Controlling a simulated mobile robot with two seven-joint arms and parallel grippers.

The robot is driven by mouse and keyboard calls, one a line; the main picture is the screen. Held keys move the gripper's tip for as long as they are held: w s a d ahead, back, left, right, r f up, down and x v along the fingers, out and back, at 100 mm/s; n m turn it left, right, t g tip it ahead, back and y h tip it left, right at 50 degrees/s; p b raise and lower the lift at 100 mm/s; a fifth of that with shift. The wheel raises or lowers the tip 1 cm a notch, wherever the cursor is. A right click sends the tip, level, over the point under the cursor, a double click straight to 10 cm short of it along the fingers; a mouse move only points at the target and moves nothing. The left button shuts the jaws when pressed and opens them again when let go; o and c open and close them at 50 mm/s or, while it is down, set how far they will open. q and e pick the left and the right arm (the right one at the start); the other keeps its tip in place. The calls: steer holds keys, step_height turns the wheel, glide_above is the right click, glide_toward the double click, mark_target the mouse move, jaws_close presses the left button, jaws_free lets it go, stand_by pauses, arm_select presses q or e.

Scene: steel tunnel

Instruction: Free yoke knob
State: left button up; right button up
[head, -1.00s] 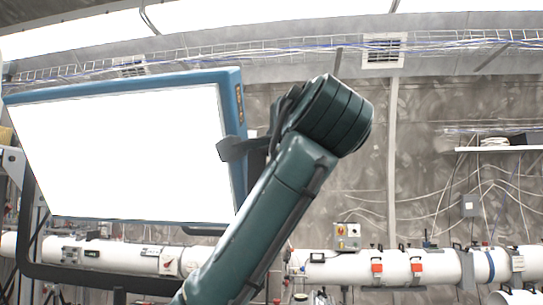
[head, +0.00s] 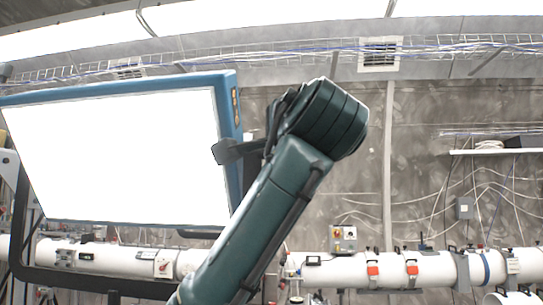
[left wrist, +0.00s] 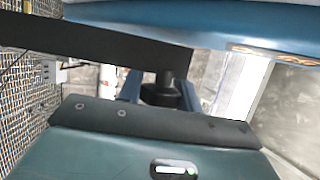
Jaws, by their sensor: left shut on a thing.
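The yoke knob (left wrist: 160,94) is a small black knob under a dark flat yoke arm (left wrist: 95,45) in the left wrist view. My left gripper (left wrist: 160,92) is shut on it, with a blue-grey finger on each side. In the head view my dark green left arm rises from the bottom centre to a wrist beside the monitor's right edge. The gripper and knob cannot be made out there. The monitor (head: 125,160) is a large tilted panel with a blue rim and a blank white screen. Its blue housing (left wrist: 220,25) crosses the top of the left wrist view. My right gripper is out of view.
A dark tubular frame (head: 85,283) runs under and left of the monitor. Behind stand white pipes (head: 400,268) with red-tagged fittings, a grey wall with cables, and a shelf (head: 495,151) at the right. Open space shows right of my arm.

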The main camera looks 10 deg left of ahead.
arm_select(q)
steer(key=shift+f+t+b, duration=0.15)
steer(key=shift+t+b, duration=0.25)
steer(key=shift+b, duration=0.4)
steer(key=n+t+y+b, duration=0.1)
steer(key=b, duration=0.1)
steer(key=shift+t+b, duration=0.3)
steer(key=shift+t, duration=0.1)
steer(key=shift+s+r+n+t+y+b, duration=0.1)
steer(key=shift+r+n+t+y+b, duration=0.2)
steer(key=shift+n+t+y+b, duration=0.8)
steer(key=shift+r+n+y+b, duration=0.2)
steer(key=shift+n+y+b, duration=0.15)
steer(key=shift+b, duration=0.25)
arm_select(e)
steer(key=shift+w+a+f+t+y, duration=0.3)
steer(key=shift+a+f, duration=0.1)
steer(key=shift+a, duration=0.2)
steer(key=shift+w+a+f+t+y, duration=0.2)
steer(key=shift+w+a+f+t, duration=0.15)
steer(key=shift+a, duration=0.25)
arm_select(q)
steer(key=shift+r, duration=0.1)
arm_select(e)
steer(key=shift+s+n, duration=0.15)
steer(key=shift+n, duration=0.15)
arm_select(q)
steer(key=o, duration=1)
